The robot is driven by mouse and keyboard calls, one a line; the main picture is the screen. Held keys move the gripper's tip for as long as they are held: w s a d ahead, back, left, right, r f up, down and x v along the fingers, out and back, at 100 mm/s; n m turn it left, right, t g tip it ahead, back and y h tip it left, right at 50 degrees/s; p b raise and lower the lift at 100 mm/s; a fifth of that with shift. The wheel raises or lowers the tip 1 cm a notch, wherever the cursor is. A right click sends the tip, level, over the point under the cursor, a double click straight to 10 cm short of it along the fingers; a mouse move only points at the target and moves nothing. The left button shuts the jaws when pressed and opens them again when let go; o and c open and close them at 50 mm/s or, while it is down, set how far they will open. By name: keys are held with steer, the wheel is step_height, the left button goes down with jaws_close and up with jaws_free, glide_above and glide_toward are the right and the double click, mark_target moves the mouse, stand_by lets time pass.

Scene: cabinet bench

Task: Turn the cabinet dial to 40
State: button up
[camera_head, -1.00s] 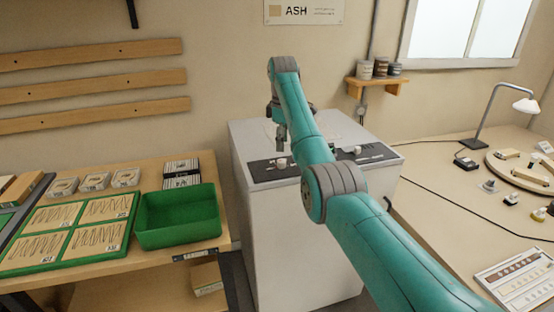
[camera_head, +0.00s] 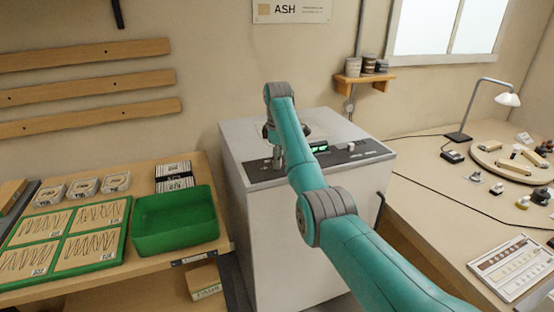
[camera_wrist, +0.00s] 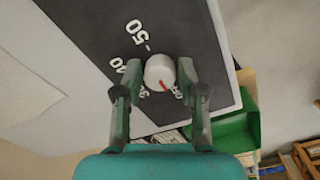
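The white cabinet dial (camera_wrist: 160,70) shows in the wrist view on a dark panel, with a red mark on its lower side. The mark points toward partly hidden lettering at the lower right. The numbers 40 and 50 lie to the dial's left and upper left; another number is partly covered by a finger. My gripper (camera_wrist: 160,73) has one finger on each side of the dial, with a narrow gap at the left; contact at the right is unclear. In the head view my gripper (camera_head: 277,160) is down at the panel's left part and hides the dial.
The cabinet (camera_head: 300,235) also carries a second white knob (camera_head: 351,146) and a lit green display (camera_head: 320,148). A green bin (camera_head: 175,222) stands on the left bench. A lamp (camera_head: 485,105) and small parts are on the right bench.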

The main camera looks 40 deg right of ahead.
jaws_close()
steer(key=shift+m, duration=0.3)
steer(key=m, duration=1.3)
steer(key=shift+a+m, duration=0.1)
steer(key=shift+m, duration=0.2)
steer(key=m, duration=0.9)
steer(key=shift+w, duration=0.1)
steer(key=shift+m, duration=0.4)
